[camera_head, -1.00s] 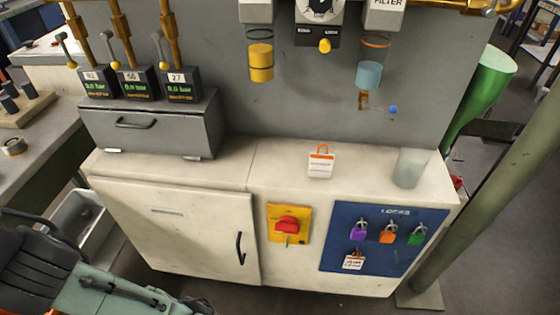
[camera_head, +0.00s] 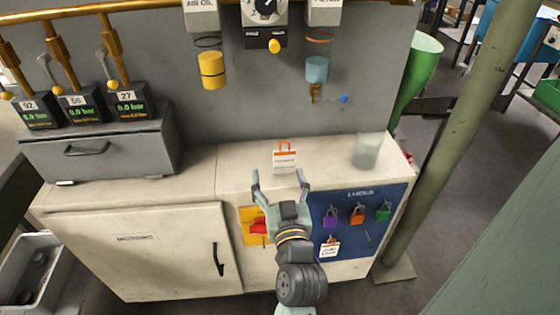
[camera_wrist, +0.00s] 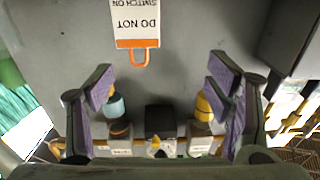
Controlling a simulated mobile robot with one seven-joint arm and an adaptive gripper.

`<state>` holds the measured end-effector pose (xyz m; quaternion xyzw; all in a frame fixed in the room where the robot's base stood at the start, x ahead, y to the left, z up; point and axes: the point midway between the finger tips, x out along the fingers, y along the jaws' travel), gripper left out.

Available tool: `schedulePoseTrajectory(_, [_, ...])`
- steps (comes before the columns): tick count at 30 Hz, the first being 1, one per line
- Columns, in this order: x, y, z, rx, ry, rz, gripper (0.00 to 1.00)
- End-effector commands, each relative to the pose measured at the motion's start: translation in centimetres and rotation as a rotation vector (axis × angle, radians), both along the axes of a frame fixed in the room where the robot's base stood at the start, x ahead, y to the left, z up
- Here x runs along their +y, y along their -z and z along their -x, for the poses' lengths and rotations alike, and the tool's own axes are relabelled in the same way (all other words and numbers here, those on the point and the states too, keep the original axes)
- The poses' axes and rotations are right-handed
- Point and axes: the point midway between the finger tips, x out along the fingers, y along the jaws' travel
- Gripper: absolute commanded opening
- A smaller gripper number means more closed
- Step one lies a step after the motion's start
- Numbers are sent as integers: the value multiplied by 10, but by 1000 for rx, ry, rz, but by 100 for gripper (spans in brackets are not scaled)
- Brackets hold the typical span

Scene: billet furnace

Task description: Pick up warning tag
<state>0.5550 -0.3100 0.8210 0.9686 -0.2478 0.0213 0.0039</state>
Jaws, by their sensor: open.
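The warning tag (camera_head: 285,160) is a white card with an orange hook on top, standing on the cream cabinet top near the grey back panel. In the wrist view the tag (camera_wrist: 136,20) shows upside down at the top, reading "DO NOT SWITCH ON", with its hook pointing down the picture. My gripper (camera_head: 280,180) is open and empty, fingers spread, just in front of the tag in the head view. In the wrist view my gripper's (camera_wrist: 160,85) purple-padded fingers are wide apart, and the tag is not between them.
A clear cup (camera_head: 366,152) stands right of the tag. A blue lock board (camera_head: 375,215) with padlocks and another small tag (camera_head: 330,248) is on the cabinet front, beside a red switch (camera_head: 258,226). A grey drawer box (camera_head: 100,150) is at left; filter bowls (camera_head: 212,70) hang above.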

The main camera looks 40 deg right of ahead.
Motion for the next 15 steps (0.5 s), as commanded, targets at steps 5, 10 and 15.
schedulePoseTrajectory(5, [-18,19,21,38,49,-18,73])
schedulePoseTrajectory(10, [-25,22,8,36,46,-14,73])
schedulePoseTrajectory(15, [-35,15,-6,37,50,-18,73])
